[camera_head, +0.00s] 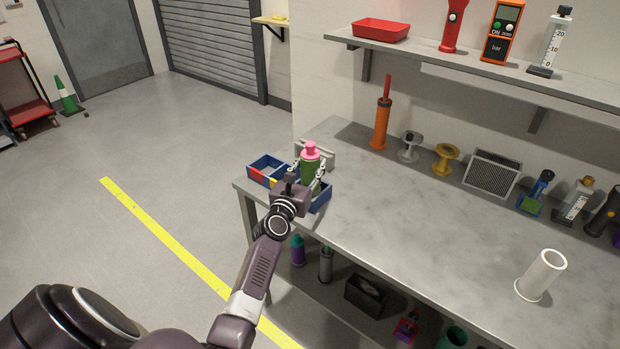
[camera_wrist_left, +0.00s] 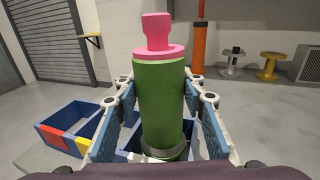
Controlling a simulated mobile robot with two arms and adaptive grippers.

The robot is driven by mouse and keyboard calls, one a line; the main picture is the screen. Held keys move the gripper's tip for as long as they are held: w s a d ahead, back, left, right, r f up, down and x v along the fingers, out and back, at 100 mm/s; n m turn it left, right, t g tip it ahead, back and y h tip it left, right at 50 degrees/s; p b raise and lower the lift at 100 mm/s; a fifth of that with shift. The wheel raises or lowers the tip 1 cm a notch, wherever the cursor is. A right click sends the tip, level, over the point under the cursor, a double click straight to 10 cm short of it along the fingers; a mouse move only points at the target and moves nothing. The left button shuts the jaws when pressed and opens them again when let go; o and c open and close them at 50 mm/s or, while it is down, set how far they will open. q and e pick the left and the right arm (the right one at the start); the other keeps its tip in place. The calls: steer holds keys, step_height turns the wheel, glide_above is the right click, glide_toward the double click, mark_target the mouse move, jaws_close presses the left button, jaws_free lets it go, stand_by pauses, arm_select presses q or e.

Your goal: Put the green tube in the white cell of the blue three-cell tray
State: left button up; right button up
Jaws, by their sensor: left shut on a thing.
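My left gripper (camera_head: 311,172) is shut on the green tube (camera_head: 309,168), which has a pink collar and knob on top. In the left wrist view the green tube (camera_wrist_left: 162,100) stands upright between the two blue-padded fingers of the gripper (camera_wrist_left: 160,122). A blue tray (camera_head: 257,175) with red and yellow patches on its front lies just left of it. The wrist view shows this tray (camera_wrist_left: 50,118) with red, yellow and whitish patches. More blue walls (camera_head: 322,199) show below and right of the tube.
The tray area is at the left end of the grey bench (camera_head: 420,210). An orange cylinder (camera_head: 381,125), spools (camera_head: 445,158) and a white tube (camera_head: 541,274) stand farther right. The bench's middle is clear.

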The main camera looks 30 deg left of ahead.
mark_target(306, 180)
arm_select(q)
step_height(306, 180, down, 3)
steer(key=shift+a+r+b, duration=0.1)
steer(key=shift+a+b, duration=0.05)
steer(key=shift+b, duration=0.25)
steer(key=o, duration=1.3)
steer(key=shift+f, duration=0.2)
